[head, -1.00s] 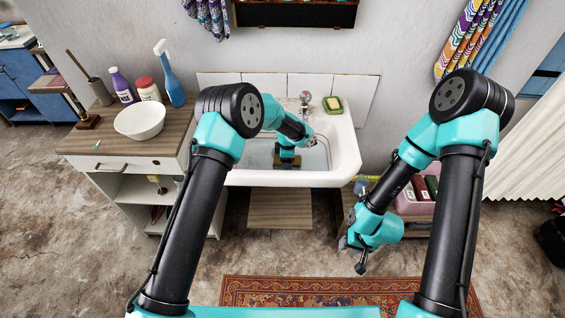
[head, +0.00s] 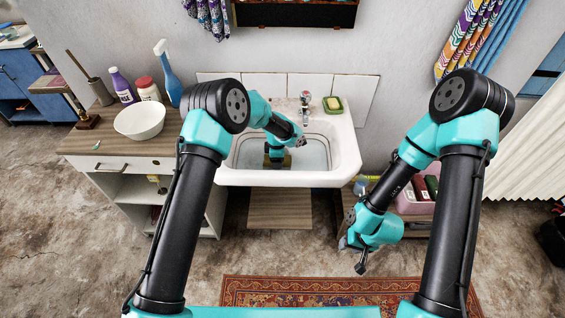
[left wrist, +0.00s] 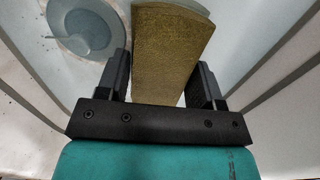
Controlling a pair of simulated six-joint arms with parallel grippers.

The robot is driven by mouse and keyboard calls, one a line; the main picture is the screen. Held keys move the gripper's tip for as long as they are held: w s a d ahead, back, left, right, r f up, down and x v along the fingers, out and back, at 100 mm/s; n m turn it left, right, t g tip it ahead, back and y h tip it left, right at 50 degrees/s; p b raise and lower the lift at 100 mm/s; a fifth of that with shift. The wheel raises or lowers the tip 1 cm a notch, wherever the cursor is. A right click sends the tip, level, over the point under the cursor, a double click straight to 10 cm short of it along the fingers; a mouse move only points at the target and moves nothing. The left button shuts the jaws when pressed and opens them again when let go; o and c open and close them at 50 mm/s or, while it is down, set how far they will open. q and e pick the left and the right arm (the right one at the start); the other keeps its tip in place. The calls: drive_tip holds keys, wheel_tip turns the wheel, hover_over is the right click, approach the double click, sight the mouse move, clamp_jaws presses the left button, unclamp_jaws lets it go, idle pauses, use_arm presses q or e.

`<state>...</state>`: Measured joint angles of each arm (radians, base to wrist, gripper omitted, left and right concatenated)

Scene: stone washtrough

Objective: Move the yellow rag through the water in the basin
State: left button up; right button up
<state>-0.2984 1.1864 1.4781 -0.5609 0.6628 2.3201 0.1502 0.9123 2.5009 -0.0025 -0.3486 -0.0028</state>
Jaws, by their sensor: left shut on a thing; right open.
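The yellow rag (left wrist: 168,50), dull olive-yellow in the left wrist view, hangs between the fingers of my left gripper (left wrist: 162,82), which is shut on it. In the head view my left gripper (head: 275,158) is down inside the white basin (head: 290,179), left of its middle. Only a small olive patch of the rag shows there, mostly hidden by my gripper. The rag's far end appears to be in the water (head: 316,155); its exact depth is unclear. My right gripper (head: 353,256) is open and empty, low in front of the basin at the right.
A tap (head: 305,103) and a green soap dish (head: 333,105) stand at the basin's back edge. A round drain (left wrist: 85,32) shows in the left wrist view. Left of the basin, a cabinet holds a white bowl (head: 140,120) and several bottles. The basin's right half is free.

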use_arm(q)
drive_tip(key=shift+a, duration=0.5)
drive_tip(key=shift+r, duration=0.15)
wheel_tip(320, 180, up, 13)
idle(1.2)
idle(1.7)
